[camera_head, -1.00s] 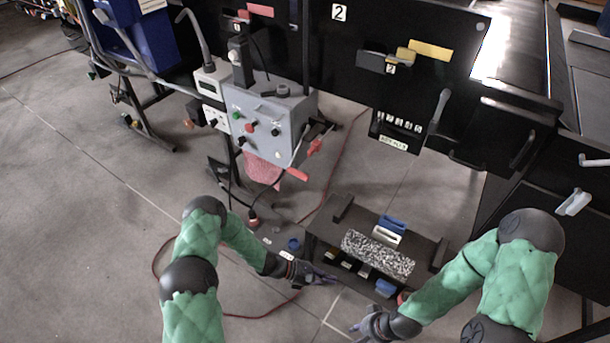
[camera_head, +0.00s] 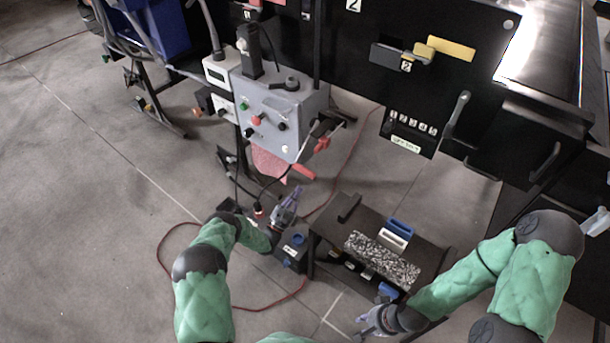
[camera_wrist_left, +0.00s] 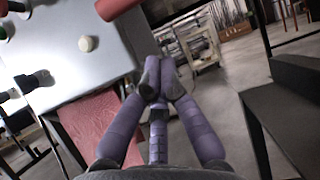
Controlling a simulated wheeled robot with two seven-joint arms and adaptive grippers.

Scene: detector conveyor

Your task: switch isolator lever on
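A grey control box (camera_head: 283,118) with several buttons stands on a post at upper left centre. Two red handles, one at its right side (camera_head: 322,145) and one below its lower right corner (camera_head: 303,172), are the likely lever parts; I cannot tell which is the isolator lever. My left gripper (camera_head: 288,194) points up, below and apart from these handles. The left wrist view shows its purple fingers (camera_wrist_left: 160,78) with tips together and nothing visible between them. The box face (camera_wrist_left: 75,45) and a red cylinder end (camera_wrist_left: 118,8) show there too. My right gripper (camera_head: 366,324) is low at right centre, its fingers unclear.
A dark low table (camera_head: 345,232) with a speckled block (camera_head: 383,258) stands between my arms. A pink-red cloth (camera_head: 268,163) hangs under the box. A red cable (camera_head: 347,165) runs across the floor. A black cabinet (camera_head: 480,40) and lever (camera_head: 459,105) stand behind.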

